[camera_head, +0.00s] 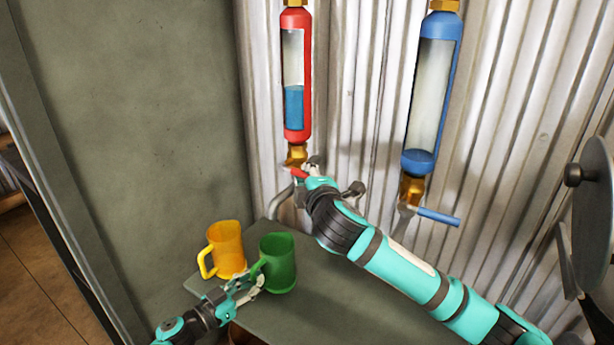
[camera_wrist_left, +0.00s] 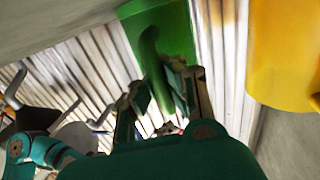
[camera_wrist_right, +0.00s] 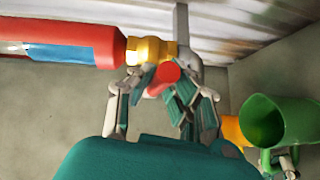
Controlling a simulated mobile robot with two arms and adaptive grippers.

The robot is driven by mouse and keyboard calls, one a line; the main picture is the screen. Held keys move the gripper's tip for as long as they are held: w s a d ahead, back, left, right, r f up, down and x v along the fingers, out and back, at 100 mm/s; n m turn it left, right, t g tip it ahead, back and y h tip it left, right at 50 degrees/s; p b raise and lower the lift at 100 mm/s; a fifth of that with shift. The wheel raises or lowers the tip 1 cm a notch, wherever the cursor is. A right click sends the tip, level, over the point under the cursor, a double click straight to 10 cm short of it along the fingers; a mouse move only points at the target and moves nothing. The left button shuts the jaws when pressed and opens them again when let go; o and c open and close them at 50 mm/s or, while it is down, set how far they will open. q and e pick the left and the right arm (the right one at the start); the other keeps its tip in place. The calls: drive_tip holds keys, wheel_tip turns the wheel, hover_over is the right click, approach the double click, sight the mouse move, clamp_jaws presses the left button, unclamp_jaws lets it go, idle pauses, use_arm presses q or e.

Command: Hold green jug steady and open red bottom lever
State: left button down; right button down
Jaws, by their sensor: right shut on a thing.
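The green jug (camera_head: 279,262) stands upright on the grey ledge, its handle to the left. My left gripper (camera_head: 246,289) is at that handle, with its fingers on either side of it in the left wrist view (camera_wrist_left: 160,88); whether they pinch it is unclear. The red tube (camera_head: 296,75) hangs on the wall, partly filled with blue liquid, with a brass valve (camera_head: 297,154) below. My right gripper (camera_head: 309,176) is shut on the red bottom lever (camera_head: 299,173) under it. The lever's red end shows between the fingers in the right wrist view (camera_wrist_right: 163,76).
A yellow jug (camera_head: 228,248) stands just left of the green one. A blue tube (camera_head: 431,95) with a blue lever (camera_head: 438,217) hangs to the right. A grey wall (camera_head: 150,110) bounds the left. The ledge (camera_head: 325,305) is clear right of the green jug.

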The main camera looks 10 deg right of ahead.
sight(293, 169)
drive_tip(key=shift+r, duration=0.25)
drive_tip(key=shift+r+n+g, duration=0.3)
drive_tip(key=shift+w+a+r+n+g+h, duration=0.1)
drive_tip(key=shift+r+n+g+h, duration=0.25)
drive_tip(key=shift+r+g, duration=0.2)
drive_tip(key=shift+w+a+r+n+g+h, duration=0.1)
drive_tip(key=shift+r+n+g+h, duration=0.15)
drive_tip(key=shift+r+n+g, duration=0.25)
drive_tip(key=r+n+g, duration=0.1)
drive_tip(key=w+a+r+n+g+h, duration=0.1)
drive_tip(key=g, duration=0.1)
drive_tip(key=shift+r+h, duration=0.2)
drive_tip(key=shift+h, duration=0.1)
drive_tip(key=shift+w+a+r+n+g+h, duration=0.3)
drive_tip(key=shift+a+n+g+h, duration=0.1)
drive_tip(key=shift+g, duration=0.2)
drive_tip(key=shift+w+a+r+n+g+h, duration=0.25)
drive_tip(key=shift+n+g+h, duration=0.15)
drive_tip(key=shift+g, duration=0.15)
use_arm(q)
drive_tip(key=shift+r, duration=0.1)
use_arm(e)
drive_tip(key=shift+w+a+r+n+g+h, duration=0.3)
drive_tip(key=shift+w+a+n+g+h, duration=0.15)
drive_tip(key=shift+g+h, duration=0.25)
